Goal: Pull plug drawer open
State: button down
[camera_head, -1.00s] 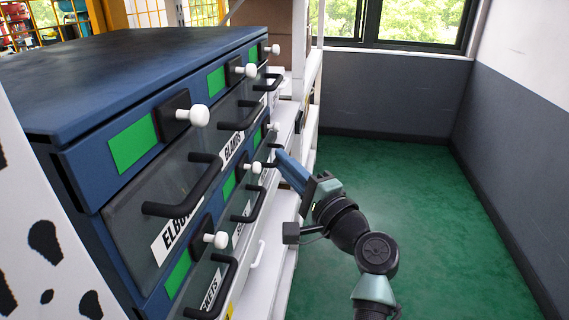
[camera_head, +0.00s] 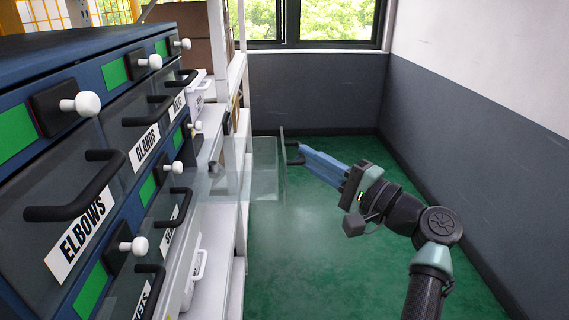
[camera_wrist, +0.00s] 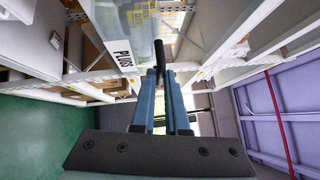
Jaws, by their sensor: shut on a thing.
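The plug drawer (camera_head: 265,178) is a clear see-through box standing well out from the blue cabinet in the head view. Its front panel is seen nearly edge-on, with a black bar handle (camera_head: 292,152) on it. In the wrist view its label (camera_wrist: 123,55) reads like "PLUGS", beside the black handle (camera_wrist: 159,52). My gripper (camera_head: 303,156) has long blue fingers and comes from the right, shut on the handle. The wrist view shows the fingers (camera_wrist: 166,80) meeting around the handle's near part. The drawer's rear end is hidden behind other drawer fronts.
The blue cabinet (camera_head: 75,50) has several shut drawers with black handles, white knobs and labels such as ELBOWS (camera_head: 82,235) and GLANDS (camera_head: 146,147). White shelving (camera_head: 238,120) stands behind it. Green floor (camera_head: 320,240) is clear up to the grey wall (camera_head: 480,170).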

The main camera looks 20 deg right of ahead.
jog(key=shift+s+d, duration=0.15)
jog(key=shift+d, duration=0.55)
jog(key=c, duration=0.9)
grip_release()
jog(key=p+v, duration=0.1)
jog(key=v, duration=1.2)
jog(key=shift+f, duration=0.1)
